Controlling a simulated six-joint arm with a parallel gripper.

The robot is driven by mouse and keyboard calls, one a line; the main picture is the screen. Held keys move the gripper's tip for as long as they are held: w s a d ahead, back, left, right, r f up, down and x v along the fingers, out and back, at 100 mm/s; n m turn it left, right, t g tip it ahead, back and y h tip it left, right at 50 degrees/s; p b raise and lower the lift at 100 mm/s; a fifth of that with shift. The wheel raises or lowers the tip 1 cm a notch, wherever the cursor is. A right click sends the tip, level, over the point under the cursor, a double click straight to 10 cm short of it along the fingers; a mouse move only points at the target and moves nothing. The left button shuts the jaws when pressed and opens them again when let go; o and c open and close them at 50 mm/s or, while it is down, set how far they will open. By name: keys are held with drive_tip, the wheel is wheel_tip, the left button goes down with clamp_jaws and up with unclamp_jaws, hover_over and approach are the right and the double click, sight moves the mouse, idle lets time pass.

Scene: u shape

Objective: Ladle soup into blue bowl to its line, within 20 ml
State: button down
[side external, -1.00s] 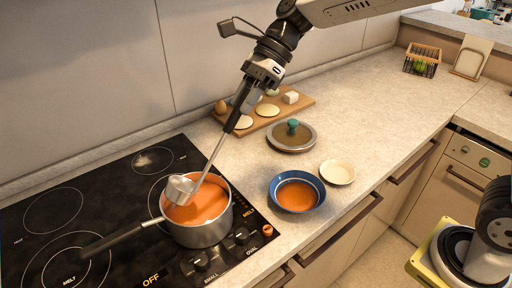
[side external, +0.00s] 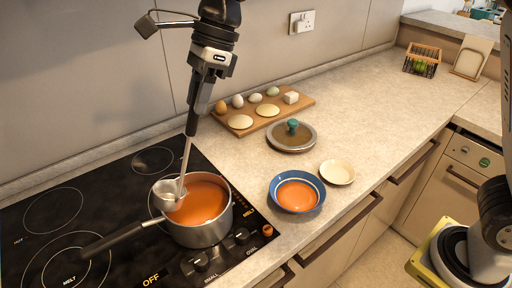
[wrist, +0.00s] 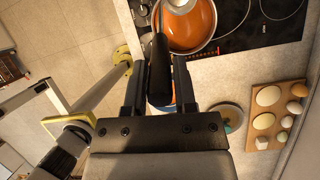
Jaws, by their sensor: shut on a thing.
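My gripper (side external: 193,122) is shut on the handle of a metal ladle (side external: 168,194), which hangs nearly upright. The ladle's cup is at the left inner side of the steel pot (side external: 205,234), by the rim; I cannot tell what it holds. Orange soup (side external: 207,202) fills much of the pot. The blue bowl (side external: 275,201) stands on the counter right of the hob, with orange soup inside and a pale line around its inner wall. In the wrist view, my gripper (wrist: 160,75) holds the dark handle and mostly hides the blue bowl. The ladle cup (wrist: 180,4) is at the top edge.
A glass lid (side external: 291,137) and a small cream dish (side external: 337,172) lie near the bowl. A wooden board (side external: 290,109) with eggs and pale rounds is behind. The pot's long handle (side external: 112,237) points left over the black hob (side external: 45,215). A wire basket (side external: 422,61) is far right.

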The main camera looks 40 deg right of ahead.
drive_tip(key=shift+a+r, duration=0.25)
drive_tip(key=shift+a, duration=0.25)
drive_tip(key=a+r+h, duration=0.1)
drive_tip(key=a+h, duration=0.3)
drive_tip(key=a, duration=0.6)
drive_tip(key=shift+a+r, duration=0.3)
drive_tip(key=shift+r, duration=0.05)
drive_tip(key=shift+a, duration=0.1)
drive_tip(key=shift+w, duration=0.1)
